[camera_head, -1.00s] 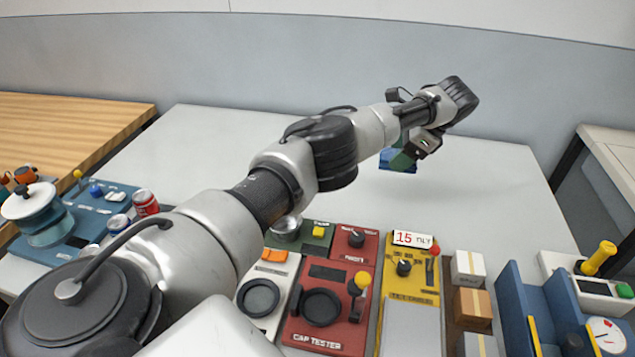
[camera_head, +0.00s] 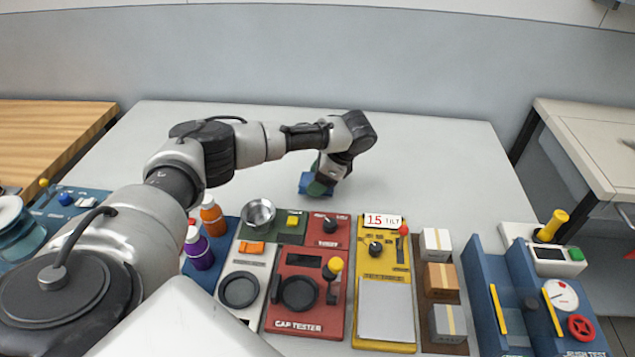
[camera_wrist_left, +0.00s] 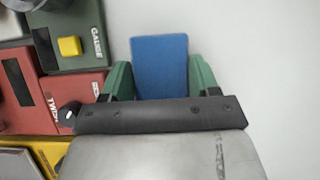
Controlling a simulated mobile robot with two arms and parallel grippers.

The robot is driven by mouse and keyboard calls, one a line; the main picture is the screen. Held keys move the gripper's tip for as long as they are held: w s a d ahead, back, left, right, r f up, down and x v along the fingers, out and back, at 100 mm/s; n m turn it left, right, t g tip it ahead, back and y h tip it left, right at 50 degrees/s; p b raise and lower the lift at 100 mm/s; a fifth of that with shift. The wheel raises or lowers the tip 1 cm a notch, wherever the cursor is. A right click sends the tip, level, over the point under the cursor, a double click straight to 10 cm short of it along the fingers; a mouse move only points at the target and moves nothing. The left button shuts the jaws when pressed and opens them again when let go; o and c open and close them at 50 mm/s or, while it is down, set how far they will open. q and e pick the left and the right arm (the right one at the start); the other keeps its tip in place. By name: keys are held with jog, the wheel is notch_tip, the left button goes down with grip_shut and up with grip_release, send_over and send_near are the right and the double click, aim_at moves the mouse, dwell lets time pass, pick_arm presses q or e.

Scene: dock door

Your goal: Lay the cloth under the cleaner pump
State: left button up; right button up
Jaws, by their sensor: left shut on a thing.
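My left gripper (camera_head: 318,184) is shut on a flat blue piece, seemingly the cloth (camera_head: 304,182). It is over the clear part of the grey table, behind the row of panels. In the left wrist view the blue cloth (camera_wrist_left: 160,66) shows as a rectangle between the green fingers of my left gripper (camera_wrist_left: 160,80). I cannot tell whether the cloth touches the table. I cannot make out a cleaner pump for certain; my left arm hides part of the left side. My right gripper is not in view.
An orange-red bottle (camera_head: 212,216) and a purple bottle (camera_head: 199,249) stand beside my arm. A metal bowl (camera_head: 258,214), red cap tester (camera_head: 318,318), yellow tilt panel (camera_head: 384,266) and several boxes (camera_head: 440,276) line the front. The table's back right (camera_head: 440,165) is clear.

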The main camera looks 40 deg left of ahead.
pick_arm(q)
jog(key=shift+f, duration=1.15)
jog(key=o, duration=0.9)
jog(key=shift+f, duration=0.1)
